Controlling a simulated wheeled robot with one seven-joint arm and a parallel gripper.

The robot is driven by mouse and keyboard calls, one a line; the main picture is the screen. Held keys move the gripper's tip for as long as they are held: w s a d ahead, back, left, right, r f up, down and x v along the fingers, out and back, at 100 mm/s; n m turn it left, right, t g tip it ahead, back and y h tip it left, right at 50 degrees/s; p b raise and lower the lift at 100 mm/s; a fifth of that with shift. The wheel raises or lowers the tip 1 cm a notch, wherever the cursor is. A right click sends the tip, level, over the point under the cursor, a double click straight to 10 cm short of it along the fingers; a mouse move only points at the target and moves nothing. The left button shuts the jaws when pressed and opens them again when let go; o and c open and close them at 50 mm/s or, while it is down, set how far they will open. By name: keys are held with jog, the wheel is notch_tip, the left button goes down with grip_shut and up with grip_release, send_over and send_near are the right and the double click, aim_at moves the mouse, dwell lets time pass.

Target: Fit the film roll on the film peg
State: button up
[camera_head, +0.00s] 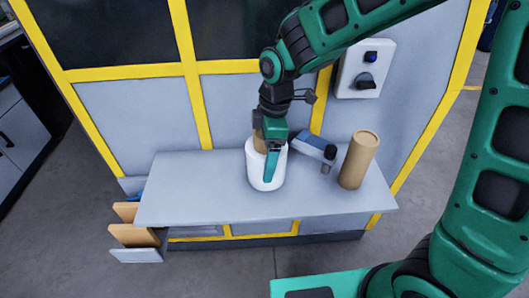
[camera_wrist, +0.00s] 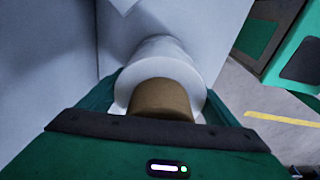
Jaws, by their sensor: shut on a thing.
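The film roll (camera_head: 261,178) is a white cylinder with a brown core at its upper end, at the middle of the grey shelf in the head view. In the wrist view the white roll (camera_wrist: 160,55) and its brown core lie straight ahead between my green fingers. My gripper (camera_head: 271,162) is shut on the roll, with one teal finger along its near side. The roll looks close to upright; whether its bottom touches the shelf cannot be told. I cannot make out the film peg in either view.
The grey shelf (camera_head: 200,212) carries a brown cardboard cylinder (camera_head: 360,159) at right and a blue-grey item with a dark end (camera_head: 313,145) just right of the roll. A switch box (camera_head: 365,69) is on the wall. Brown boards (camera_head: 132,236) stand lower left. The shelf's left part is clear.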

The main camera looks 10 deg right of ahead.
jog(key=o, duration=1.6)
jog(key=shift+o, duration=0.2)
jog(key=r, duration=0.3)
jog(key=d+r, duration=0.1)
jog(key=r, duration=0.6)
jog(key=shift+w+d+r, duration=0.1)
jog(key=shift+d+r, duration=0.05)
jog(key=shift+r, duration=0.2)
